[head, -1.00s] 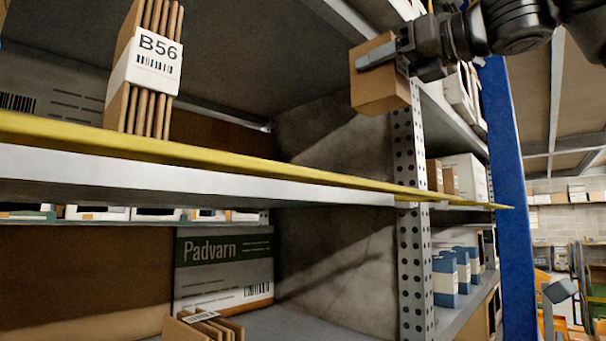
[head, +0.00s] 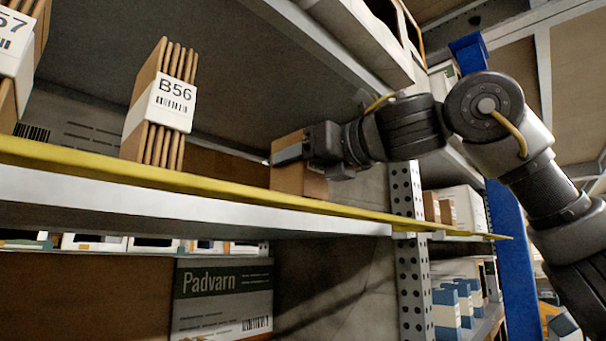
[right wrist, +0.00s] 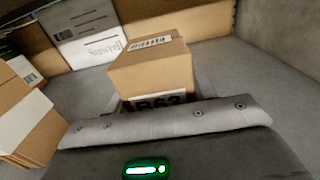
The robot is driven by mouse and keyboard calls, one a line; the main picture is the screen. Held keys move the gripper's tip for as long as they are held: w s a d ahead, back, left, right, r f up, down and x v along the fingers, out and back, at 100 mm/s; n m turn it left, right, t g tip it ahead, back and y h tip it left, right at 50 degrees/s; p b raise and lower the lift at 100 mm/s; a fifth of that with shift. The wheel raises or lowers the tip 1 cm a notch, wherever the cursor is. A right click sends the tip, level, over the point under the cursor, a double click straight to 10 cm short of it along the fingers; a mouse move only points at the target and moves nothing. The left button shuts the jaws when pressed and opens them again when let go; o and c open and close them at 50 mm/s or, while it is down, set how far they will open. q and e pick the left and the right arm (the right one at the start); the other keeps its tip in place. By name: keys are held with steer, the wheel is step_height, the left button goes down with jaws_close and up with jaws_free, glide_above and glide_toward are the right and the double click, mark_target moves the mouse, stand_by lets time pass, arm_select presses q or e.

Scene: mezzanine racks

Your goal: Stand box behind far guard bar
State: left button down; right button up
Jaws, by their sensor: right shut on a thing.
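A small brown cardboard box (head: 291,182) is held by my right gripper (head: 290,154) over the upper shelf, right of the B56 bundle. My right gripper is shut on the box's upper part. The yellow guard bar (head: 225,190) runs along the shelf's front edge. The box looks upright behind it, its bottom edge hidden by the bar, so I cannot tell whether it touches the shelf. In the right wrist view the box (right wrist: 152,68) shows ahead with a barcode label on top; a dark-lettered label below it is partly covered. My left gripper is not in view.
The B56 cardboard bundle (head: 160,110) stands left of the box, with another bundle (head: 14,65) farther left. A perforated upright (head: 407,200) and blue post (head: 509,240) stand to the right. A Padvarn carton (head: 222,300) sits on the shelf below.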

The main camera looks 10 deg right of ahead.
steer(key=shift+w+f, duration=0.2)
steer(key=shift+f, duration=0.25)
steer(key=shift+w+f, duration=0.2)
steer(key=shift+f, duration=0.25)
steer(key=shift+s+d+f, duration=0.2)
steer(key=shift+d+f, duration=0.1)
steer(key=shift+d, duration=0.05)
steer(key=shift+s, duration=0.15)
steer(key=shift+a, duration=0.15)
steer(key=o, duration=1.1)
steer(key=shift+f, duration=0.1)
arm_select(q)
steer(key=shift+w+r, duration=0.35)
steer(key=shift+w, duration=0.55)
